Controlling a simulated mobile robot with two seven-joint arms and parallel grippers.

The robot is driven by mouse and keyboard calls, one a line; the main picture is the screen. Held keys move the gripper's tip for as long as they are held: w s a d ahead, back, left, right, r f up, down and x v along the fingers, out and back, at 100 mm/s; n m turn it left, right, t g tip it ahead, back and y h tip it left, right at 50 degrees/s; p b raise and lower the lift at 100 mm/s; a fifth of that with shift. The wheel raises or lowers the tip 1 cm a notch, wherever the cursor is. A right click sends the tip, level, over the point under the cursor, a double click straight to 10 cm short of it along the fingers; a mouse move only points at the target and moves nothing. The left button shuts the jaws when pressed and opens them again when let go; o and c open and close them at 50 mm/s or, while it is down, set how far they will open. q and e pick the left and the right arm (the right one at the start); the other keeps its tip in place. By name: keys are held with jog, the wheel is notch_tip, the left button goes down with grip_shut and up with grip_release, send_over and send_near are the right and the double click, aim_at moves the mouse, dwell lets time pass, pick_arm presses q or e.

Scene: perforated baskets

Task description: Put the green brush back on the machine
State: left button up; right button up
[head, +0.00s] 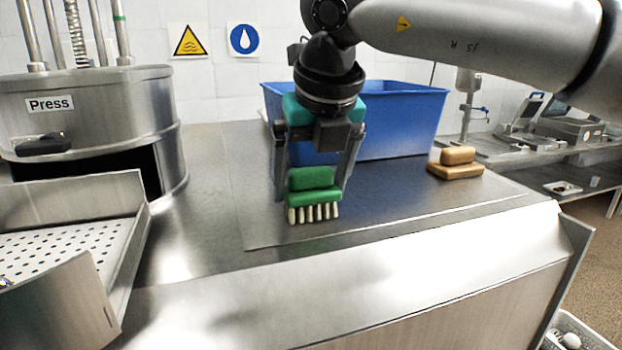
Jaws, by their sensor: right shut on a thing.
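The green brush (314,197) has a raised green grip and pale bristles pointing down. My right gripper (315,185) comes down from above and is shut on the brush, one finger on each side of it. The brush is over the steel top in the middle of the head view; I cannot tell whether its bristles touch the surface. The machine (95,105), a round steel body labelled "Press", stands at the left with a dark opening low on its front. My left gripper is not in view.
A blue bin (405,115) stands behind my right gripper. A tan brush-like block (456,163) lies on the steel top to the right. A perforated tray (70,245) juts out at the lower left. The steel top (400,215) is clear in front and right of the green brush.

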jog(key=shift+f, duration=0.1)
jog(key=o, duration=1)
jog(key=shift+r, duration=0.45)
jog(key=v, duration=1.1)
jog(key=shift+s+r, duration=0.15)
jog(key=shift+r, duration=0.05)
